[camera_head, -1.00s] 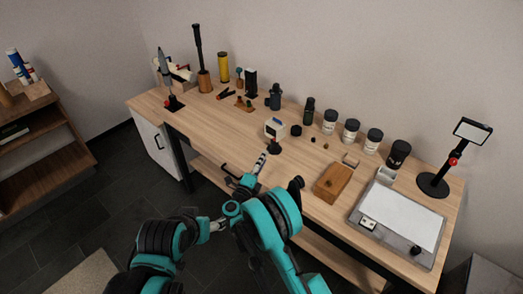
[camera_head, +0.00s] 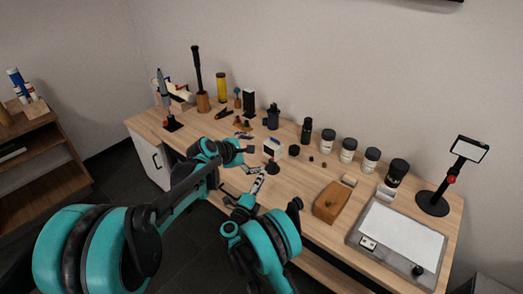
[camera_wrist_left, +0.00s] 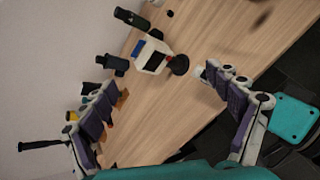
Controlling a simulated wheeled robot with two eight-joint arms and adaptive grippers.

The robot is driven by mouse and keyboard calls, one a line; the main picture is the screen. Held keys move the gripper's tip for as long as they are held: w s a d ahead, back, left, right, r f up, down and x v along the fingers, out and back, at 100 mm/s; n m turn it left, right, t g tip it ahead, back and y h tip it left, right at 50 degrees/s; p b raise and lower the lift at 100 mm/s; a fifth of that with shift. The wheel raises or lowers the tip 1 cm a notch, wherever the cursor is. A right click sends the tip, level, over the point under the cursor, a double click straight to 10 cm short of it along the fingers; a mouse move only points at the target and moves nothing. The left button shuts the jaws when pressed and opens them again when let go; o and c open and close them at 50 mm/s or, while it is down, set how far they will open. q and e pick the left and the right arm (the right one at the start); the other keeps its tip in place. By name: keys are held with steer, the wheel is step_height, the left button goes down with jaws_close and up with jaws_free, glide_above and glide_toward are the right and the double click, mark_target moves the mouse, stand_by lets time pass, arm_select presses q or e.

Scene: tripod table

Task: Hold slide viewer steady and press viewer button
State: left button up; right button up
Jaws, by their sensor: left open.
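The slide viewer (camera_head: 272,148), a small white box with a blue part, stands near the table's middle front. A round black piece (camera_head: 272,167) is in front of it. In the left wrist view the viewer (camera_wrist_left: 152,56) and the black disc (camera_wrist_left: 179,65) lie just beyond the space between my left fingers. My left gripper (camera_head: 246,143) is open and empty, left of the viewer, apart from it. My right gripper (camera_head: 256,180) is lower, near the table's front edge, below the viewer; its jaw opening is too small to make out. The viewer's button cannot be made out.
The wooden table (camera_head: 300,178) holds a brown block (camera_head: 331,202), a light panel (camera_head: 402,231) and a black stand (camera_head: 432,203) on the right. Several dark jars line the back. Small tools stand at the left. Bare wood lies right of the viewer.

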mark_target(269, 148)
arm_select(q)
steer(key=w+f+n, duration=0.2)
steer(key=w, duration=0.1)
steer(key=w+d+f+n+h, duration=0.1)
steer(key=w+f+n, duration=0.2)
steer(key=w, duration=0.1)
steer(key=w+d+f+n+t+h, duration=0.1)
steer(key=w+f+n, duration=0.1)
steer(key=w+n, duration=0.1)
steer(key=shift+w+d+f, duration=0.15)
steer(key=shift+w+f, duration=0.25)
steer(key=shift+w, duration=0.2)
steer(key=x, duration=0.7)
steer(key=shift+w+d, duration=0.15)
steer(key=shift+w, duration=0.2)
steer(key=c, duration=1.4)
arm_select(e)
jaws_close()
